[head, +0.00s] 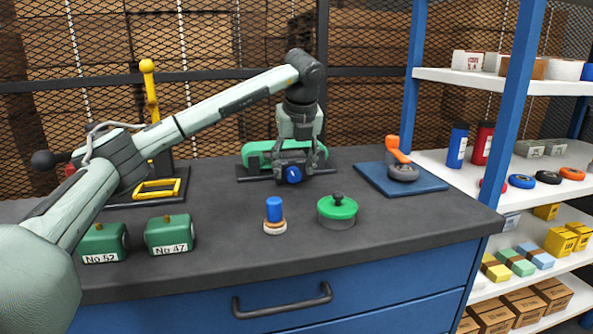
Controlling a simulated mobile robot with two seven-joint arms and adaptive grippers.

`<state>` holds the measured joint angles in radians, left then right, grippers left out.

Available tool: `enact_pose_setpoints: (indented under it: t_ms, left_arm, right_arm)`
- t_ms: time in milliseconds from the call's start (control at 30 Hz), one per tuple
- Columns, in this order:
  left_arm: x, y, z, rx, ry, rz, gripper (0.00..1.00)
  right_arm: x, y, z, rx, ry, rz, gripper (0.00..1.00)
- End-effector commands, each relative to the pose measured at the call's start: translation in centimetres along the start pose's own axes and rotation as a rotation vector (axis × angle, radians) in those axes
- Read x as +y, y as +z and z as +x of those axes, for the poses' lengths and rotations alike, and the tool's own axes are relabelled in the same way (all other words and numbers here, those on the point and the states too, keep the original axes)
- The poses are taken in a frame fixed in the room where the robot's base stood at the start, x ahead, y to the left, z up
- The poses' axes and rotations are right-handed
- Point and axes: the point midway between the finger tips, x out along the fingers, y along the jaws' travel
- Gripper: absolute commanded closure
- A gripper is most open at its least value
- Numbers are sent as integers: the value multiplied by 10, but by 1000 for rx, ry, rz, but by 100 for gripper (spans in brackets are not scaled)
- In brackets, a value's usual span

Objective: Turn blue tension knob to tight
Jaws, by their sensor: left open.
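The blue tension knob (293,175) is on the front of a green device (258,153) on a dark base at the back middle of the bench. A short pale mark shows on the knob's face, but it is too small to read as a setting. My left gripper (293,169) points down over the knob, with its open fingers to either side. I cannot tell whether the fingers touch it. The gripper hides part of the green device. My right gripper is out of view.
A blue cylinder on a pale base (274,214) and a green-lidded pot (337,212) stand in front. Two green blocks (170,236) are at front left. A yellow-handled press (151,95) is behind my arm. An orange-handled tool (398,152) sits on a blue mat (428,181) at right.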

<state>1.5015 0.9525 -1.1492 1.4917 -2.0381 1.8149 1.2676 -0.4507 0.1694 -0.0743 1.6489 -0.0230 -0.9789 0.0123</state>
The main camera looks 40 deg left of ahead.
Motion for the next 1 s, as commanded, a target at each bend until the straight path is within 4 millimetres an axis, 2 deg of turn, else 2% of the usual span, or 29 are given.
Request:
enact_pose_setpoints:
  t_ms: [200, 467, 867, 1000]
  left_arm:
    - [0, 0, 17, 1, 0, 0, 47]
    - [0, 0, 19, 0, 0, 1, 47]
    - [0, 0, 18, 0, 0, 1, 97]
    - [-2, 0, 18, 1, 31, 17, 97]
  right_arm:
    - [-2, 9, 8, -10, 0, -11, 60]
    - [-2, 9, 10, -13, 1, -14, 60]
    - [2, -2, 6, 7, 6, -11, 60]
    - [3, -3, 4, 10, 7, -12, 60]
